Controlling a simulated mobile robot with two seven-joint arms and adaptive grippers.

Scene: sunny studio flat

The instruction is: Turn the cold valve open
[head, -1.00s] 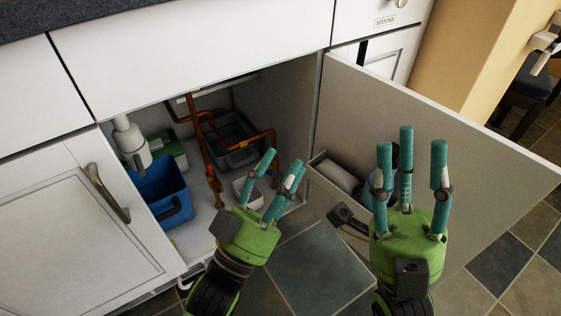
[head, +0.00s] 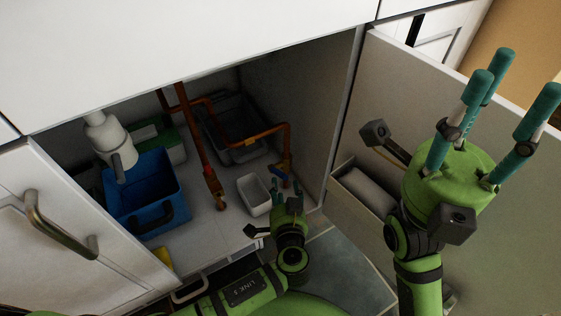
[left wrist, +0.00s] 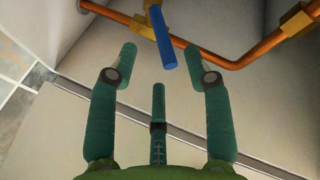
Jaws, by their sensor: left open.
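The cold valve's blue lever (left wrist: 162,38) hangs from an orange valve body on a copper pipe (left wrist: 235,64) in the left wrist view. My left gripper (left wrist: 160,55) is open and empty, its fingers on either side of the lever's lower end in that picture. I cannot tell whether they touch it. In the head view my left gripper (head: 287,192) is small, at the right side of the open cabinet, just below the pipe's right end. My right gripper (head: 507,95) is open and empty, raised in front of the cabinet door at the right.
The cabinet holds a blue bin (head: 143,190), a small white container (head: 253,194), a grey crate (head: 235,120) and a white drain trap (head: 108,138). The open door (head: 350,150) bounds the right side.

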